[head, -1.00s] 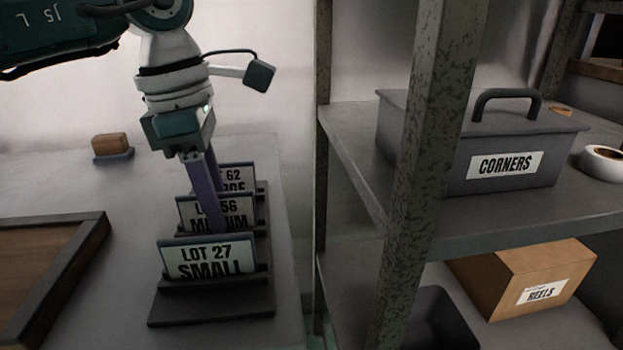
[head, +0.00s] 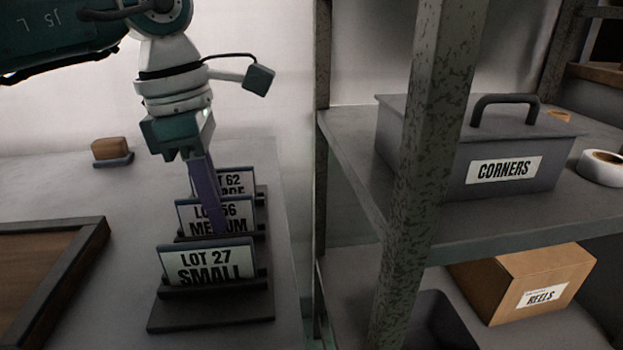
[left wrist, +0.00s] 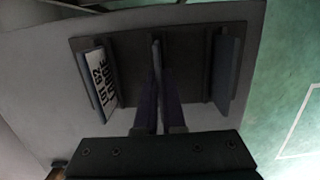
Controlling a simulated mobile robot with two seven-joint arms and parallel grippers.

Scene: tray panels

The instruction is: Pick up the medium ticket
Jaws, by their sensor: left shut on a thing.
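The medium ticket (head: 242,215), a pale card lettered LOT 56 MEDIUM, stands in the middle slot of a dark rack (head: 210,317). My left gripper (head: 218,230) points down at it, its purple fingers covering part of the lettering. In the left wrist view the fingers (left wrist: 158,85) are shut on the medium ticket (left wrist: 156,50), seen edge-on between them. The small ticket (head: 208,264), LOT 27, stands in front. The large ticket (head: 237,180), LOT 62, stands behind, partly hidden; it also shows in the left wrist view (left wrist: 97,75). My right gripper is not in view.
A framed wooden tray (head: 60,278) lies at the left, and a brown-topped block (head: 110,150) at the back. A metal shelf post (head: 425,170) stands right of the table. The shelf holds a CORNERS box (head: 400,140) and, below, a REELS carton (head: 510,265).

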